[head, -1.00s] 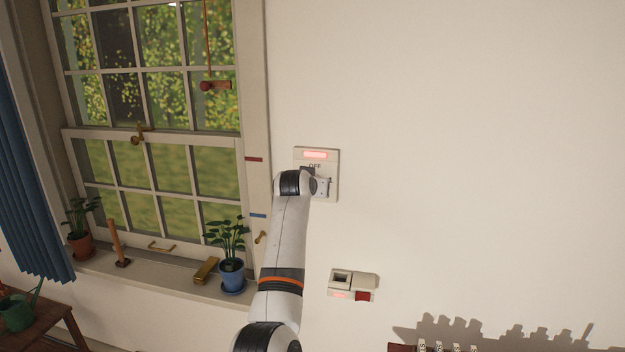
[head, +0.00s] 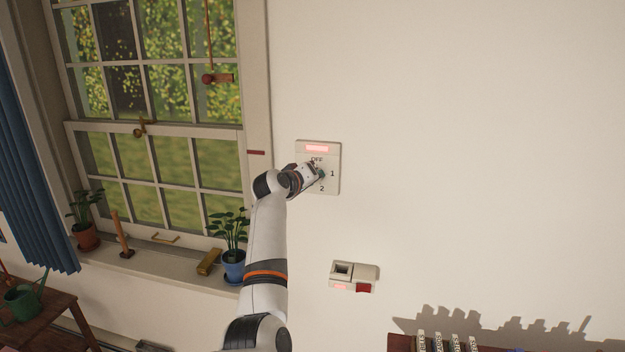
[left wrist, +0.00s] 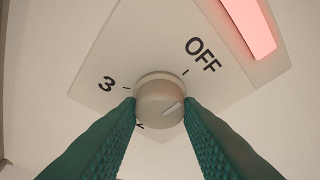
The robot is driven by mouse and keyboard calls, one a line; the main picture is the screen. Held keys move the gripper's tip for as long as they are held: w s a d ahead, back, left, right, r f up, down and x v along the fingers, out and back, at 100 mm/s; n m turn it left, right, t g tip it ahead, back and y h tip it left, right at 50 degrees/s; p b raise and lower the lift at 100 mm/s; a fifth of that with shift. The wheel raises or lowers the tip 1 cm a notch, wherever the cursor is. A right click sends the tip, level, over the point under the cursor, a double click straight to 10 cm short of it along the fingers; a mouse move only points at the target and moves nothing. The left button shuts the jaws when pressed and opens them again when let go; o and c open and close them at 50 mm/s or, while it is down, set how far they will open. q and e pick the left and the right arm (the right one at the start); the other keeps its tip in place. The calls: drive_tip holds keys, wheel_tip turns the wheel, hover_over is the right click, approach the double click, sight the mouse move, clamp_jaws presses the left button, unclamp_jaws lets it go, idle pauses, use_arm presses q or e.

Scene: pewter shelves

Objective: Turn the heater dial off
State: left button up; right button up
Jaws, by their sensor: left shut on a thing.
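The heater control is a pale square plate (head: 331,158) on the wall right of the window, with OFF at the top, 1 at the right and 2 below. A red light (head: 317,148) glows along its top. My left gripper (head: 320,174) is at the plate and hides the dial in the head view. In the left wrist view, its green fingers (left wrist: 160,112) are shut on the round dial (left wrist: 158,93), one on each side. The dial's pointer line slants right and slightly up, clockwise of the OFF tick. The 3 shows at the left. My right gripper is not in view.
A second wall box (head: 367,272) with a red switch is below the plate. A blue-potted plant (head: 233,262) and a brass block (head: 208,262) stand on the sill. Books (head: 437,343) are at the bottom right. The wall to the right is clear.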

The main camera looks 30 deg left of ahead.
use_arm(q)
drive_tip(key=shift+f, duration=0.15)
idle(0.3)
drive_tip(key=o, duration=1)
drive_tip(key=shift+c, duration=0.2)
drive_tip(key=b+v, duration=0.3)
drive_tip(key=v, duration=0.9)
drive_tip(key=shift+a, duration=0.15)
